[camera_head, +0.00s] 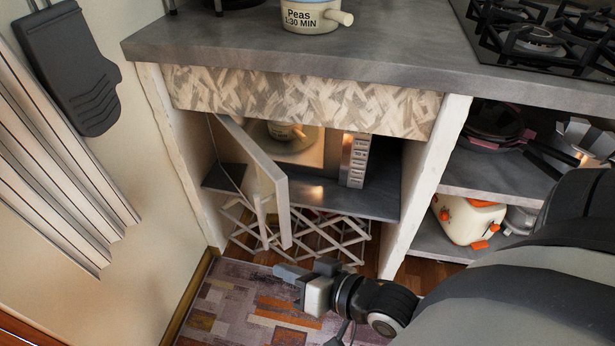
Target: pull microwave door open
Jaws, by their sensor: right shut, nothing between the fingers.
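The microwave (354,160) stands on a shelf under the counter, with its button panel on the right. Its door (270,180) is swung outward on the left side and stands well open, and the lit inside shows a small pot (284,131). My right gripper (280,271) is in front of the shelf and below the door, over the rug. It is shut and empty, and appears apart from the door. My left gripper is not in view.
A grey counter (390,65) with a labelled pot (310,14) and a gas hob (540,38) is above. A wooden lattice rack (330,238) is below the microwave shelf. A toaster (468,219) and pans fill the right shelves. A wall is close on the left.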

